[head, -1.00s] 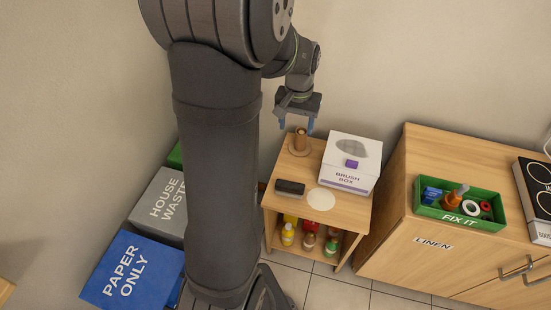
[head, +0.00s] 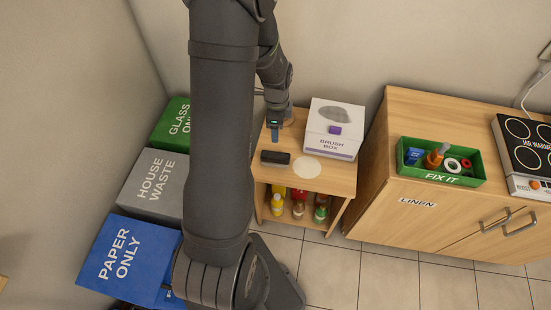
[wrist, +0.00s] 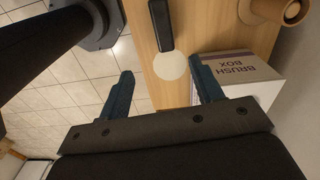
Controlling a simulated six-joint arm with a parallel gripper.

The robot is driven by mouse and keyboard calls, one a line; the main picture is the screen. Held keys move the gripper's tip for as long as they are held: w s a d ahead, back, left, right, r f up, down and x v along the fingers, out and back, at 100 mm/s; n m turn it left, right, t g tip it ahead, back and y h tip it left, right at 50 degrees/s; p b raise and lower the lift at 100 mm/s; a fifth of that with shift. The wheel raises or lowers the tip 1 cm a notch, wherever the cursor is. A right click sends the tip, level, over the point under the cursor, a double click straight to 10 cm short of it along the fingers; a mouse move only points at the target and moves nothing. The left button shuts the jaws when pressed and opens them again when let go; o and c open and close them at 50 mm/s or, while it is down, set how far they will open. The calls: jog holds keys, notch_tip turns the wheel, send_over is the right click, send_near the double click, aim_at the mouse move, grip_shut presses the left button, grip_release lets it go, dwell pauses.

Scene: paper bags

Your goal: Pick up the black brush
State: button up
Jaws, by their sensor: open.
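The black brush (head: 275,157) lies on the top of the small wooden shelf unit (head: 338,180), near its front left. It is a dark oblong block in the wrist view (wrist: 160,25), beside a pale round disc (wrist: 171,66). My gripper (head: 274,132) is above the shelf top, just behind the brush in the head view. In the wrist view my gripper (wrist: 165,78) has its two blue fingers wide apart with nothing between them in its grasp. The brush is beyond the fingertips and not touched.
The white brush box (head: 335,128) stands right of the brush, close to one finger in the wrist view. A brown wooden holder (wrist: 268,9) is at the back. Several bottles (head: 298,207) stand on the lower shelf. A wooden cabinet (head: 430,220) is at the right.

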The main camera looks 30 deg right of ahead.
jog(key=f, duration=0.1)
send_over(276, 155)
jog(key=shift+m, duration=0.3)
jog(key=f, duration=1.1)
jog(key=shift+s+a+f, duration=0.1)
jog(key=shift+s+a, duration=0.05)
jog(key=shift+s, duration=0.1)
jog(key=shift+w+f, duration=0.15)
jog(key=shift+f, duration=1.25)
jog(key=shift+w+f, duration=0.15)
jog(key=shift+f, duration=1.25)
jog(key=shift+c, duration=0.2)
jog(key=c, duration=1.1)
